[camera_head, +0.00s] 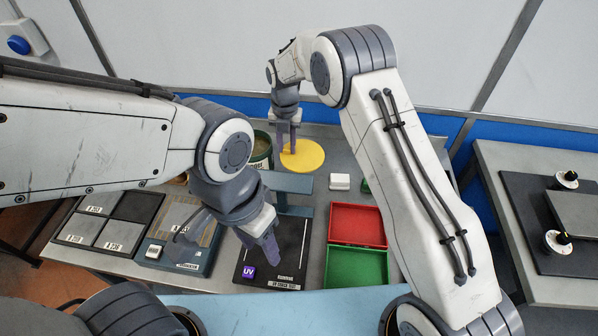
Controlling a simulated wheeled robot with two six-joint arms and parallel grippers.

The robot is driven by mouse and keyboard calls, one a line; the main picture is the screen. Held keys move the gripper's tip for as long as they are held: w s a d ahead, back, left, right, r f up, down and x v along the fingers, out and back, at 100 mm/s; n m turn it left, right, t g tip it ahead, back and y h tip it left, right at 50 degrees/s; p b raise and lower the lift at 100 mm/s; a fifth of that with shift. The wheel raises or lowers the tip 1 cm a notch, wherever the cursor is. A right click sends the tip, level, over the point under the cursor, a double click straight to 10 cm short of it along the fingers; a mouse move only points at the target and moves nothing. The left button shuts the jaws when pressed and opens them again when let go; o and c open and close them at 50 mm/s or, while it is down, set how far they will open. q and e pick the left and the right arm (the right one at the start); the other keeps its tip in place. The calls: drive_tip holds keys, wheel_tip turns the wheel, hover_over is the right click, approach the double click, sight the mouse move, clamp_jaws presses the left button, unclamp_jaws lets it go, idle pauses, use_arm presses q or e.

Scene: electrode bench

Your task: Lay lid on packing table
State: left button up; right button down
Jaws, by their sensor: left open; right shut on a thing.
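A round yellow lid (304,156) is at the back of the grey bench, beside a dark green can (262,146). My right gripper (285,148) reaches down at the lid's left edge and is shut on it. I cannot tell whether the lid touches the bench top. My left gripper (230,240) is open and empty, above the area between the blue-grey device (158,254) and the black UV pad (257,272). My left arm and wrist hide part of the bench and part of the can.
A red tray (357,224) and a green tray (356,267) lie at centre right, with a small white block (340,181) behind them. Labelled grey plates (92,229) are at left. A separate table (500,170) with a black board stands at right.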

wheel_tip(320, 180, down, 9)
drive_tip(key=shift+r+p, duration=0.2)
drive_tip(key=shift+p, duration=0.9)
drive_tip(key=shift+f, duration=0.5)
drive_tip(key=shift+f, duration=0.1)
drive_tip(key=c, duration=0.7)
unclamp_jaws()
drive_tip(key=shift+o, duration=0.2)
